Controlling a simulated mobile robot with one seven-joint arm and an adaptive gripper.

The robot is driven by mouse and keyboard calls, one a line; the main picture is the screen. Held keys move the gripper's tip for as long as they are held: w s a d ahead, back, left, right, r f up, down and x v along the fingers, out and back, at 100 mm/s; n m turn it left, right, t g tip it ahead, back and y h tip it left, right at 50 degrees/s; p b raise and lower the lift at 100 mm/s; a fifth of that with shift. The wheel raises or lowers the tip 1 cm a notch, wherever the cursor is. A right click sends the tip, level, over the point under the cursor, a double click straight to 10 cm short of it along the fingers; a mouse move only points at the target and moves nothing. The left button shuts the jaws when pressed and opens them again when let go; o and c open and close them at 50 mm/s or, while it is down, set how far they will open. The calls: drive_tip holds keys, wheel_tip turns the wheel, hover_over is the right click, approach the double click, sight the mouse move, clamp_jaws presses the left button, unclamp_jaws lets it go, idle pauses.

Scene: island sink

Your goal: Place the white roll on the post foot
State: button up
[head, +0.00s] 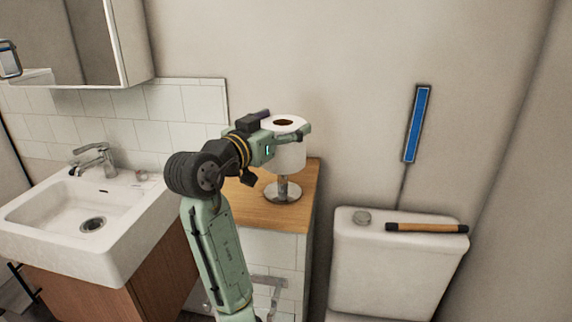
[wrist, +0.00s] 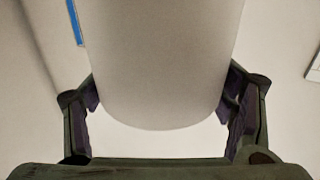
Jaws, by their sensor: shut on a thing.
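The white roll (head: 289,152) is upright in my gripper (head: 286,125), its open core facing up. In the wrist view the roll (wrist: 165,70) fills the middle between the two finger pads, which press on its sides. The post foot (head: 283,194) is a round metal disc on the wooden counter, with a short length of metal post (head: 282,183) showing between it and the roll's lower edge. The roll is above the foot, with a gap. The post's upper part is hidden, so I cannot tell whether it is inside the core.
A sink (head: 90,215) with a tap stands at the left. The wooden counter (head: 245,206) is otherwise mostly clear. At the right is a toilet cistern (head: 395,258) with a wood-handled tool (head: 427,228) on its lid. A blue panel (head: 416,125) is on the wall.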

sight(283, 155)
drive_tip(key=shift+f+p, duration=0.55)
drive_tip(key=shift+f, duration=2.9)
drive_tip(key=shift+f, duration=0.15)
drive_tip(key=o, duration=1.2)
drive_tip(key=shift+r, duration=0.25)
drive_tip(key=b+v, duration=0.3)
drive_tip(key=v, duration=0.9)
drive_tip(key=shift+f, duration=0.1)
